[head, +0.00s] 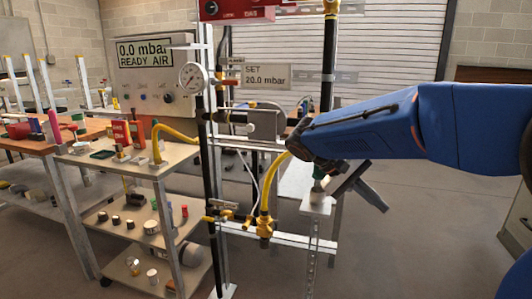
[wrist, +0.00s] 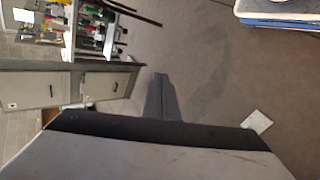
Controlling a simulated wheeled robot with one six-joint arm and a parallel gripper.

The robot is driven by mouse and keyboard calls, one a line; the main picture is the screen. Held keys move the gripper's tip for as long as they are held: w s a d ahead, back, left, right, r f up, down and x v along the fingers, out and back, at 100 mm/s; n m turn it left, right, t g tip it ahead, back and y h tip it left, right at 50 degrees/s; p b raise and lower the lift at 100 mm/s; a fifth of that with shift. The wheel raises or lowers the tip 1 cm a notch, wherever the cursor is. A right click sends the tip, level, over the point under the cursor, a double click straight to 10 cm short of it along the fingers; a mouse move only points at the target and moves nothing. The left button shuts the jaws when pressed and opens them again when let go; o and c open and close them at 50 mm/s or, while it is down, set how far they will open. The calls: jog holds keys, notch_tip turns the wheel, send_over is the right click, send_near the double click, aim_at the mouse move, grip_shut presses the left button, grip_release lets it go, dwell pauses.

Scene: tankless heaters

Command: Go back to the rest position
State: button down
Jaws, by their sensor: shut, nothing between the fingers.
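My blue arm reaches in from the right in the head view and ends at the middle of the picture, in front of the test rig. My gripper (head: 380,204) hangs below the wrist, dark grey and tilted down to the right. It is apart from the rig's small post and holds nothing. In the wrist view my gripper (wrist: 160,78) shows as a dark grey shape with its fingers together, over bare floor. Part of the rig behind my arm is hidden.
The rig carries a pressure gauge (head: 194,78), a yellow hose (head: 267,190) and a set-pressure sign (head: 266,76). A display box (head: 155,75) reads 0.0 mbar, READY AIR. A shelf cart (head: 125,165) with small parts stands left. Floor at lower right (head: 420,240) is clear.

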jog(key=s+f+t+y, duration=0.3)
jog(key=s+f+y, duration=0.2)
jog(key=s, duration=0.6)
jog(key=s+f+t+y, duration=0.3)
jog(key=s+f+y, duration=0.2)
jog(key=s, duration=0.5)
jog(key=shift+s+a+f+t, duration=0.15)
jog(key=shift+s+f+t, duration=0.2)
jog(key=shift+f, duration=0.55)
